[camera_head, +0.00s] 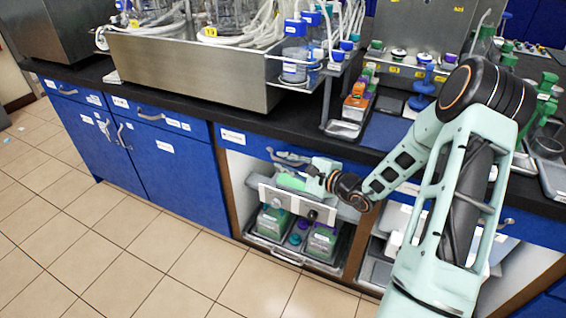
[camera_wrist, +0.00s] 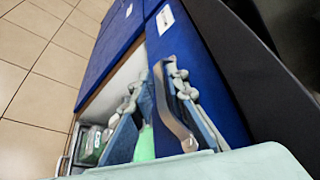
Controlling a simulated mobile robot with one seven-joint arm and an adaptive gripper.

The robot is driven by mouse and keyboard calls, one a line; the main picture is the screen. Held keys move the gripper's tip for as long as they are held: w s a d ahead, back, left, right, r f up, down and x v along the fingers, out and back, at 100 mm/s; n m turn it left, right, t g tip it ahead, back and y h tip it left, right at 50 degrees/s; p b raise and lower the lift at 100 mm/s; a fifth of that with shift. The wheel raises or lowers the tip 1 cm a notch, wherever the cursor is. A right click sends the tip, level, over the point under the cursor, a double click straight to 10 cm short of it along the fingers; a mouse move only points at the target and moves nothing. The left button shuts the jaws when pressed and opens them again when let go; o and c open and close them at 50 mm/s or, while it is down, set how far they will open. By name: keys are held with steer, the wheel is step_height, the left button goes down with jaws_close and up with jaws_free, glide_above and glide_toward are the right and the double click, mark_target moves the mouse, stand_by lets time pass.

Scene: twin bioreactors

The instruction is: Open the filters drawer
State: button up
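A blue drawer front with a label (camera_head: 250,143) is under the black counter in the head view; its label is too small to read. It shows in the wrist view as a blue panel (camera_wrist: 205,75) that looks closed. Its grey bar handle (camera_wrist: 168,108) runs between the two fingers of my gripper (camera_wrist: 160,88). The fingers are apart, one on each side of the handle, with visible gaps. In the head view my gripper (camera_head: 288,160) is at the drawer front, and it partly hides the handle. I cannot tell whether a finger touches the handle.
Blue cabinets (camera_head: 175,160) stand to the left. The black counter edge (camera_head: 250,120) overhangs above, with a steel tub (camera_head: 190,72) on it. The tiled floor (camera_head: 130,250) in front is clear.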

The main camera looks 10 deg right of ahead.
steer(key=shift+w+a, duration=0.2)
steer(key=shift+w, duration=0.1)
steer(key=shift+c, duration=0.5)
jaws_close()
steer(key=shift+s+a+f, duration=0.1)
